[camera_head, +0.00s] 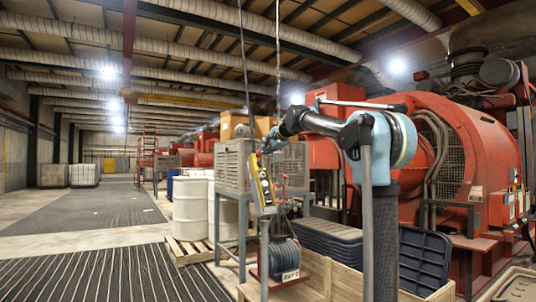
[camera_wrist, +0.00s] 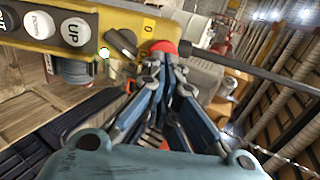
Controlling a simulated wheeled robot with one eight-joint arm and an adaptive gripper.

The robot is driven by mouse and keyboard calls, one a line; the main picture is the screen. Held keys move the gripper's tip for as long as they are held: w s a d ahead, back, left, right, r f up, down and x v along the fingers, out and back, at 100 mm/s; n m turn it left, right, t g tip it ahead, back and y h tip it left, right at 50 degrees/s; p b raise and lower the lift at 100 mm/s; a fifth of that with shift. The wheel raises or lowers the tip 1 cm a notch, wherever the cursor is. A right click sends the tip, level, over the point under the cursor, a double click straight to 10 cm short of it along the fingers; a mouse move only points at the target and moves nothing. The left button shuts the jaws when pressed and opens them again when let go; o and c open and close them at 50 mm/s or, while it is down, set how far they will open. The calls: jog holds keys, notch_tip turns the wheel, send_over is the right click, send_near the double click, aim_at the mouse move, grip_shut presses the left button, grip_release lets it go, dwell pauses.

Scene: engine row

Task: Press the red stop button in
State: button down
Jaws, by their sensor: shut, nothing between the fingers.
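The yellow control pendant (camera_head: 263,192) hangs on a cable in the middle of the head view. The red stop button (camera_wrist: 185,47) is at the pendant's end, just beyond my fingertips. My gripper (camera_wrist: 163,62) is shut and empty, its tips very close to the red button; I cannot tell if they touch. In the head view my gripper (camera_head: 270,143) is at the pendant's upper end.
A cable reel (camera_head: 285,258) marked BAY 2 stands below the pendant. White drums (camera_head: 190,210) stand on a pallet at left, beside a metal stand. A wooden crate (camera_head: 318,280) and black bins are in front. A large red engine (camera_head: 455,150) fills the right. The left floor is open.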

jog(key=shift+x, duration=1.1)
jog(key=shift+a, duration=0.15)
jog(key=shift+s+d, duration=0.1)
jog(key=shift+d, duration=0.15)
jog(key=v, duration=1.3)
jog(key=shift+s+r, duration=0.25)
jog(key=shift+d+f, duration=0.1)
jog(key=shift+d, duration=0.1)
